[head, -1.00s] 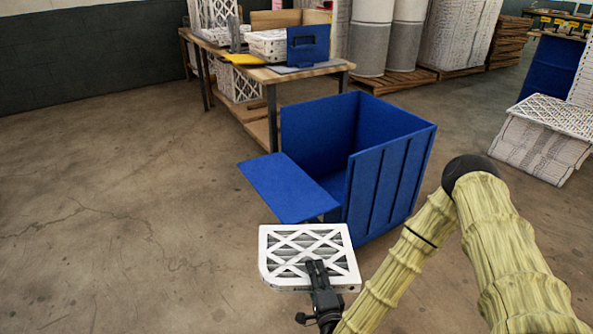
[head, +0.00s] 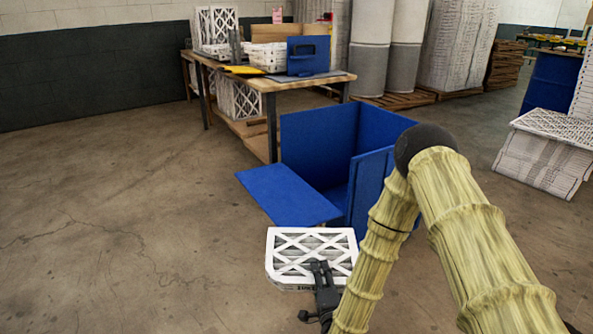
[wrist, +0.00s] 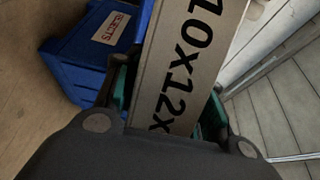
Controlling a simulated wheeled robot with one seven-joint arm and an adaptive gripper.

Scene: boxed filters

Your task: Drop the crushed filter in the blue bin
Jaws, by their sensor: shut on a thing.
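A white-framed filter (head: 312,258) with a cross lattice and grey pleats is held low in front of the blue bin in the head view. Its lower left corner looks cut in or crushed. My gripper (head: 318,268) is shut on its near edge. In the wrist view my gripper (wrist: 165,105) has teal pads on both sides of the filter's cardboard edge (wrist: 190,55), printed "10x12x". The blue bin (head: 320,145) is open at the top, with a flap (head: 287,195) sticking out to the left. My arm hides its right side. The wrist view shows a blue wall (wrist: 75,55) labelled "REJECTS".
A wooden workbench (head: 290,82) behind the bin bears filters and a blue panel (head: 308,55). Large white filters (head: 540,160) lie at the right. Tall grey cylinders (head: 370,50) stand on pallets behind. The floor at the left is clear.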

